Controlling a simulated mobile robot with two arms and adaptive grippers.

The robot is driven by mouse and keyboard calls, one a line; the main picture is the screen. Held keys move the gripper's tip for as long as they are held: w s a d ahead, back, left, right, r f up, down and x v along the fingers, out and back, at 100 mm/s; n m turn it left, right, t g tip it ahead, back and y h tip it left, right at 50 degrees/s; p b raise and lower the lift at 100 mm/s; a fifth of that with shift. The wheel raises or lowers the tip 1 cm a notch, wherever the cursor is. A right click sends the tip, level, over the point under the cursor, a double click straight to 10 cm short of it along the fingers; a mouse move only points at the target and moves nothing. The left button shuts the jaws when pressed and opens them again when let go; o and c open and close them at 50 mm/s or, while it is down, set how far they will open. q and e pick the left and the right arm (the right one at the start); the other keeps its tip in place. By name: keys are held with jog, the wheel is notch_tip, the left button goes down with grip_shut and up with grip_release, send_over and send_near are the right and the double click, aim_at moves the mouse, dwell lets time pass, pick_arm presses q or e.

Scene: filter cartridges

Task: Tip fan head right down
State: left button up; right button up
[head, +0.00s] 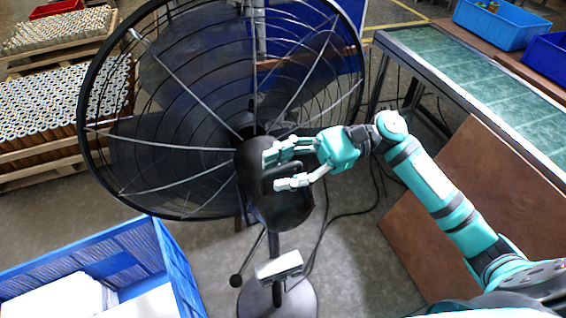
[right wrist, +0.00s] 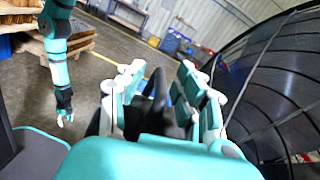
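A large black fan head (head: 330,62) in a round wire cage faces away, up and to the left, on a pole stand. Its dark motor housing (head: 283,208) has a loop handle on the back, which also shows as a black handle (right wrist: 157,103) in the right wrist view. My right gripper (head: 272,170) is at the housing, its fingers spread on either side of the handle. A gap shows beside the handle, so the gripper looks open around it. My left gripper (right wrist: 65,121) hangs low, away from the fan; its fingers are too small to read.
A blue crate (head: 172,262) with white contents stands at front left. Pallets of filter cartridges (head: 62,100) are at left. A green-topped table (head: 470,85) and a leaning brown board (head: 440,215) are at right. Cables lie on the floor beside the fan base (head: 300,300).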

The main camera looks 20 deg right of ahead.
grip_shut()
dwell(0.3)
jog(key=w+m+b, duration=0.2)
jog(key=w+r+m+b, duration=0.1)
jog(key=w+m+b, duration=0.1)
jog(key=b, duration=0.1)
jog(key=shift+a+r, duration=0.15)
jog(key=shift+r, duration=0.05)
jog(key=shift+w+r+m, duration=0.15)
jog(key=shift+w+m, duration=0.05)
jog(key=shift+m, duration=0.3)
grip_release()
jog(key=shift+s+r, duration=0.15)
